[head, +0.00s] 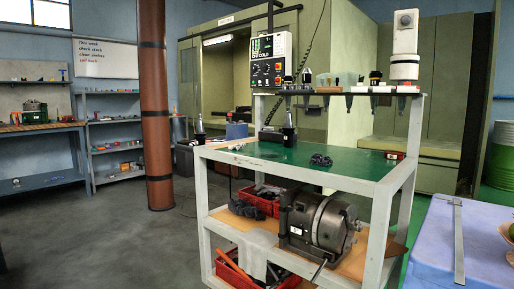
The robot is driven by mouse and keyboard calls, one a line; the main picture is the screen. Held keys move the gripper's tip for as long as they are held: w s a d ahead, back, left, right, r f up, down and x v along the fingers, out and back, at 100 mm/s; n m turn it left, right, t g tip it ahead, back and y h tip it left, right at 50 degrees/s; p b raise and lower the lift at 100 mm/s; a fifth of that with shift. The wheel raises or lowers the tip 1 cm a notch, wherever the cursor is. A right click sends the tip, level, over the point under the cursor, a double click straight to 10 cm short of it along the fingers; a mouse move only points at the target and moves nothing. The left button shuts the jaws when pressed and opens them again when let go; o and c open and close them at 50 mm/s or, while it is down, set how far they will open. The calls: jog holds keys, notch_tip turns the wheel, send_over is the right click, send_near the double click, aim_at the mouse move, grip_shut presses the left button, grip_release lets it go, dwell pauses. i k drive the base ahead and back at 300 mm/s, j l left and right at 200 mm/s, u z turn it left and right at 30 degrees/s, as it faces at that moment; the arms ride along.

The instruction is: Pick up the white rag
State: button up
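A pale grey-white cloth, likely the white rag (252,256), lies on the lower shelf of the tooling cart (279,173). It drapes over the shelf's front edge, left of a heavy grey machine chuck (322,225). My gripper is not in view.
Red bins (235,268) with dark parts sit beside and behind the cloth. The cart's green top holds a dark tool holder (290,131) and a small dark part (320,160). A blue-covered table (430,244) stands at right; a brown pillar (155,110) and open floor lie left.

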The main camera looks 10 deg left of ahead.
aim_at(238, 146)
jog(key=i+j+z, duration=0.1)
jog(key=i+j, duration=0.15)
jog(key=i+j+z, duration=0.15)
jog(key=j, duration=0.3)
jog(key=i+j+z, duration=0.1)
jog(key=i+j, duration=0.15)
jog(key=j, duration=0.1)
